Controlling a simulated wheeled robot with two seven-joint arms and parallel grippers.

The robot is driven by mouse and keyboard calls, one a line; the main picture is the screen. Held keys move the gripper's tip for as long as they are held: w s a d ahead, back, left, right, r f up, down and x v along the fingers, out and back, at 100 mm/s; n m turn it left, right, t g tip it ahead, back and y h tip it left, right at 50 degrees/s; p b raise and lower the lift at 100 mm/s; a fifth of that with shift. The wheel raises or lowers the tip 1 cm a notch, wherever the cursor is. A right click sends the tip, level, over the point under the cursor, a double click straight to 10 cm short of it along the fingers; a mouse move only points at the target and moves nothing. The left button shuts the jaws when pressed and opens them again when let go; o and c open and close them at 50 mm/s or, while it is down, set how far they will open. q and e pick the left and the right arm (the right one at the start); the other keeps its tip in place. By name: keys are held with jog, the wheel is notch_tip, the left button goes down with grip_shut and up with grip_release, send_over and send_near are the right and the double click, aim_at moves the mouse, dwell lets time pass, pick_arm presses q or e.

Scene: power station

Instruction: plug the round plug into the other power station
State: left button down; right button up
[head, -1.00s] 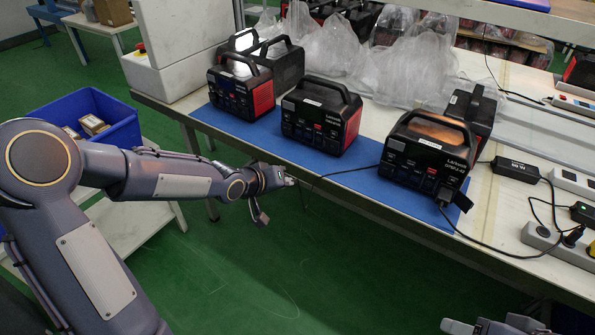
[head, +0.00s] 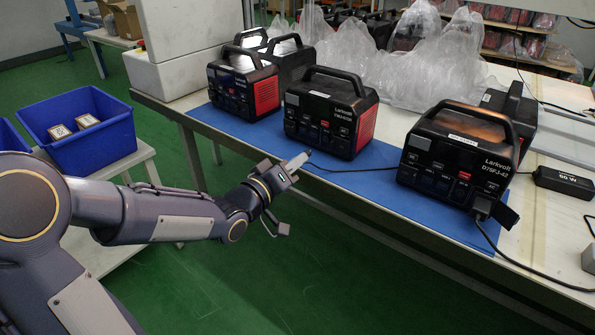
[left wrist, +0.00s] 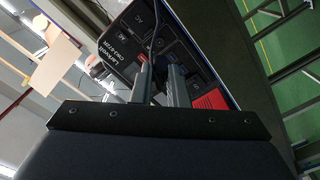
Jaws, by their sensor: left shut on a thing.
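My left gripper (head: 300,160) is in front of the blue mat, just short of the middle power station (head: 332,112). It is shut on the round plug, which is mostly hidden by the fingers. A thin black cable (head: 350,170) runs from the fingertips over the mat to the right. In the left wrist view the two fingers (left wrist: 160,85) point at the socket face of a power station (left wrist: 130,50), with the cable beside them. The right-hand power station (head: 455,155) has a black plug (head: 482,207) in its lower right corner. My right gripper is out of view.
More power stations (head: 243,85) stand at the left of the blue mat (head: 385,190). Clear plastic bags (head: 430,60) lie behind. A black power adapter (head: 563,182) is at the right. A blue bin (head: 78,130) stands at the left.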

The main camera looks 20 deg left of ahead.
aim_at(308, 153)
pick_arm(q)
jog(key=shift+p+x, duration=0.35)
jog(key=shift+x, duration=2.45)
jog(key=shift+s, duration=0.1)
jog(key=shift+b, duration=0.55)
jog(key=shift+w+d, duration=0.15)
jog(key=shift+w, duration=0.25)
jog(key=shift+w+d, duration=0.1)
jog(key=shift+w, duration=0.15)
jog(key=shift+w, duration=0.2)
jog(key=c, duration=1.3)
grip_release()
jog(key=shift+c, duration=0.2)
